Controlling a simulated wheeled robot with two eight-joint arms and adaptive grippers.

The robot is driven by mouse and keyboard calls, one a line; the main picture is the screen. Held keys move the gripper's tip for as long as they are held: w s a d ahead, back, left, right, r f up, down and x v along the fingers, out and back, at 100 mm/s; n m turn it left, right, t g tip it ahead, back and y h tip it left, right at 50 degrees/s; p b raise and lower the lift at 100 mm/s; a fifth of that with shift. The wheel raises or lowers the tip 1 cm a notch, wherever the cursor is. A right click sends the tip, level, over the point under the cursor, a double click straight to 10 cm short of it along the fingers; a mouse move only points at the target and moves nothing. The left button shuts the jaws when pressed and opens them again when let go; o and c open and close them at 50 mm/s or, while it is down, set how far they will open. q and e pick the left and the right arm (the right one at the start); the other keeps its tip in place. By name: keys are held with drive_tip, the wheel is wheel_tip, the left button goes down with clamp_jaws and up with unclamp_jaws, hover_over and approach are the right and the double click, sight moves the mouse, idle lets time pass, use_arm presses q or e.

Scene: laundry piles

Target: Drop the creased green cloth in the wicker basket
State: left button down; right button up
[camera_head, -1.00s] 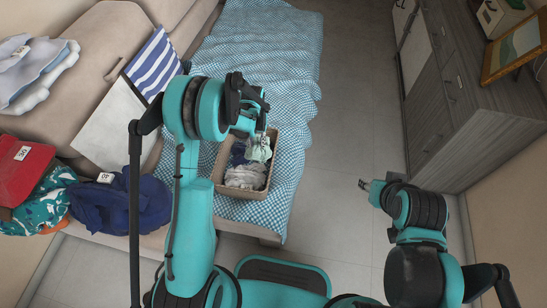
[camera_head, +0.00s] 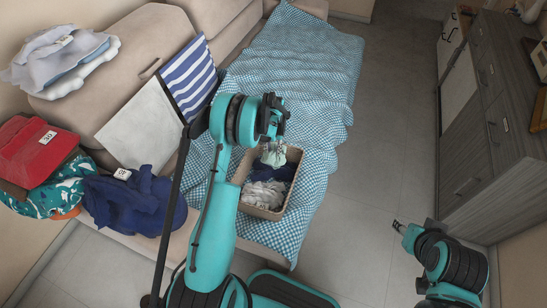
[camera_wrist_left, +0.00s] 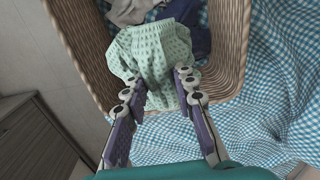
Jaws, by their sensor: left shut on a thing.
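The creased green cloth (camera_head: 272,155) is pale green and hangs from my left gripper (camera_head: 272,138) over the far part of the wicker basket. In the left wrist view the cloth (camera_wrist_left: 155,55) is bunched between the fingertips of my left gripper (camera_wrist_left: 160,90), which is shut on it. The wicker basket (camera_head: 262,213) stands on the checked bed cover; its rim and wall also show in the left wrist view (camera_wrist_left: 229,50). Dark blue and whitish cloths lie inside it. My right gripper (camera_head: 399,227) is at the right over the floor, too small to judge.
A checked blue cover (camera_head: 310,60) lies under the basket. At the left are a navy cloth pile (camera_head: 135,205), a red cloth (camera_head: 38,150) and a striped cushion (camera_head: 188,78). A grey dresser (camera_head: 495,120) stands at the right, with bare floor between.

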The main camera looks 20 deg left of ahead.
sight(273, 156)
use_arm(q)
wheel_tip(273, 156, down, 4)
drive_tip(key=shift+f+b, duration=0.1)
drive_tip(key=shift+b, duration=0.95)
drive_tip(key=shift+f, duration=0.45)
drive_tip(key=c, duration=1.2)
unclamp_jaws()
drive_tip(key=shift+r, duration=0.1)
